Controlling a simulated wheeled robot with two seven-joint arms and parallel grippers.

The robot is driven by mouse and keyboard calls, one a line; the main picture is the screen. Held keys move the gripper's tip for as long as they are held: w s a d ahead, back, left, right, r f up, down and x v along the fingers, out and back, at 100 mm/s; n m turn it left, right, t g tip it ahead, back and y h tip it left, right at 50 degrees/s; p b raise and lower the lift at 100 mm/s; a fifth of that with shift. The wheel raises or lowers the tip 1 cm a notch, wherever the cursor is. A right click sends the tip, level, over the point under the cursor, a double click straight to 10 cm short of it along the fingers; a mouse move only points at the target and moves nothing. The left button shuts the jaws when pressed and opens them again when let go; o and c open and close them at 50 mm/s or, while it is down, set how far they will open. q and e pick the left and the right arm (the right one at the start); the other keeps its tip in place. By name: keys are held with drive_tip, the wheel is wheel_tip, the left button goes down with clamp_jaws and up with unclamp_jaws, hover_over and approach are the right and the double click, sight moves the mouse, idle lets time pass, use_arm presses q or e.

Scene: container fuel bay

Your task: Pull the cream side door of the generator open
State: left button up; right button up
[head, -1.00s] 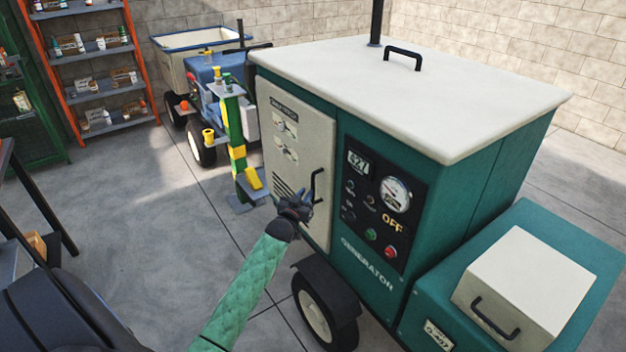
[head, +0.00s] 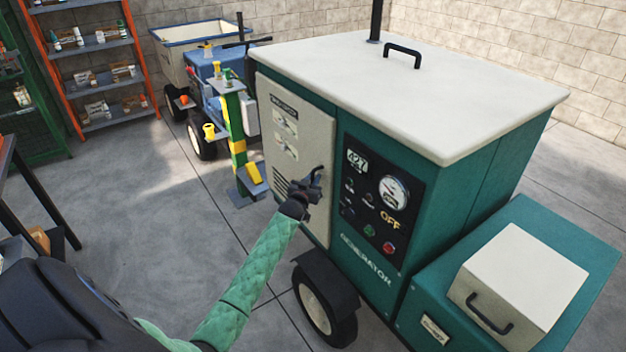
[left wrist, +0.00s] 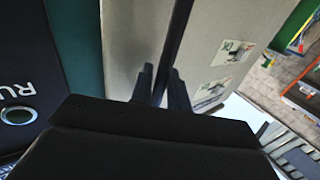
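The cream side door (head: 290,150) of the green generator (head: 470,200) looks closed, flush with the body. Its upright black handle (head: 317,178) is near its right edge and is partly hidden by my left gripper (head: 314,184). In the left wrist view the door (left wrist: 215,45) fills the middle, and the dark handle bar (left wrist: 180,30) runs down between the two fingers of my left gripper (left wrist: 160,75). The fingers stand on either side of the bar, with a small gap showing. My right gripper is not in view.
The generator's wheel (head: 318,305) is below the door. A green post with yellow parts (head: 238,150) stands left of the door, with a blue cart (head: 205,75) behind it. Orange shelving (head: 100,75) is at the far left. Open floor (head: 150,220) lies left of the generator.

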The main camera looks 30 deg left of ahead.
use_arm(q)
clamp_jaws()
drive_tip(key=shift+s, duration=0.15)
